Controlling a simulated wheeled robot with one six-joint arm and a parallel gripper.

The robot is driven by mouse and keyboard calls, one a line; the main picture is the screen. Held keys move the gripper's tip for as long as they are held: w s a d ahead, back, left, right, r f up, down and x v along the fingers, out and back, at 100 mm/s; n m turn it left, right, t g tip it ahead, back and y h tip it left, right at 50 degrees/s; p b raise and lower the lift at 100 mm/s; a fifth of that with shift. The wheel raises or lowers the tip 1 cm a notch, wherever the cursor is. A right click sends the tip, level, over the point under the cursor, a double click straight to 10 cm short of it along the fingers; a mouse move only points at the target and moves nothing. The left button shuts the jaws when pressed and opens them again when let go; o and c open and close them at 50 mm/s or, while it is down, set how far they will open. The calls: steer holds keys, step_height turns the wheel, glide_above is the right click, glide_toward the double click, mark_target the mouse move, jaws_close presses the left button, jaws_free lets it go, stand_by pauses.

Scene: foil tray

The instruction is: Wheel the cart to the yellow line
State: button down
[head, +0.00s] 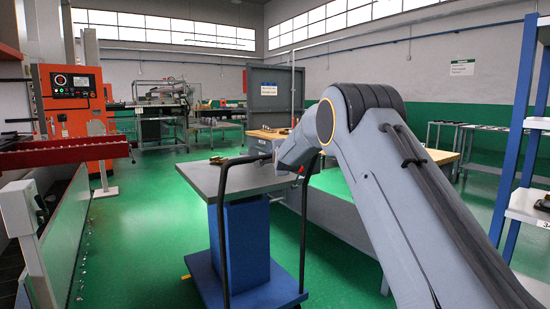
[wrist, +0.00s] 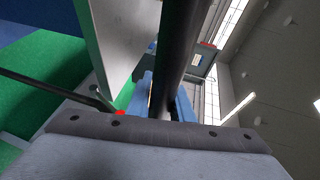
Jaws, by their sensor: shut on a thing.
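The cart (head: 228,180) stands in front of me on the green floor. It has a grey top, a blue pedestal and base, and a black tubular handle (head: 225,240) on its near side. My gripper (head: 299,168) is at the right part of the handle, mostly hidden by my wrist in the head view. In the wrist view my gripper (wrist: 166,103) has its blue fingers on either side of the dark handle bar (wrist: 180,45), shut on it. A small brass-coloured part (head: 217,160) lies on the cart top. I cannot make out a yellow line; a small yellow bit shows beside the cart base.
A red rack (head: 70,155) and an orange machine (head: 75,110) stand on the left. A wood-topped bench (head: 265,135) is close behind the cart's right side. Blue-post shelving (head: 515,130) is on the right. Green floor (head: 150,230) is open left of the cart.

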steer(key=c, duration=1.6)
jaws_free()
steer(key=shift+w+a+r, duration=0.15)
steer(key=shift+a, duration=0.05)
steer(key=shift+o, duration=0.2)
steer(key=shift+d, duration=0.1)
steer(key=v, duration=0.7)
steer(key=shift+s, duration=0.4)
steer(key=shift+d, duration=0.15)
